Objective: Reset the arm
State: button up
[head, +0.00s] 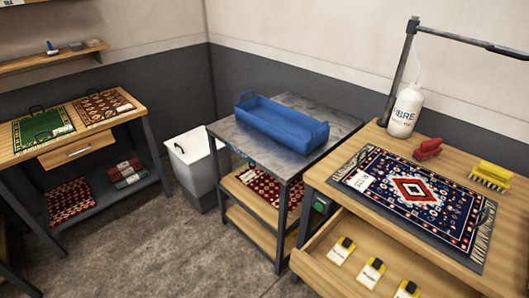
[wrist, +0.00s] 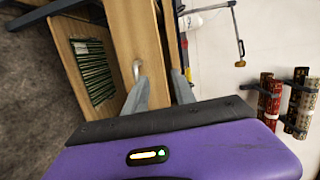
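My gripper (wrist: 160,88) shows only in the wrist view. Its two grey fingers stand apart with a clear gap between them, and nothing is held. Its purple body with a small lit display fills the lower part of that view. A wooden bench front with a pale handle (wrist: 138,68) lies beyond the fingers; I cannot tell the distance. No part of my arm or gripper shows in the head view.
In the head view, a workbench at right holds a patterned rug (head: 420,197), white bottle (head: 405,110), red brush (head: 428,149) and yellow brush (head: 491,176); its drawer (head: 325,250) is open. A blue tub (head: 281,125) sits on a cart. Rolled rugs (wrist: 269,95) hang in the wrist view.

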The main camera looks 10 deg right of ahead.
jog(key=s+a+r+n+t+y, duration=0.1)
jog(key=s+r+n+t+y, duration=0.1)
jog(key=r+n+t+y, duration=0.35)
jog(key=s+a+r+n+t+y, duration=0.1)
jog(key=s+r+n+t+y, duration=0.1)
jog(key=r+n, duration=0.6)
jog(key=s+d+r+n+g+y, duration=0.1)
jog(key=s+d+n+g+y, duration=0.1)
jog(key=s+n, duration=0.4)
jog(key=s+d+r+n+g+y, duration=0.1)
jog(key=s+d+n+g, duration=0.2)
jog(key=s+n, duration=0.3)
jog(key=shift+s+y, duration=0.35)
jog(key=shift+s, duration=0.65)
jog(key=shift+n, duration=0.25)
dwell(4.2)
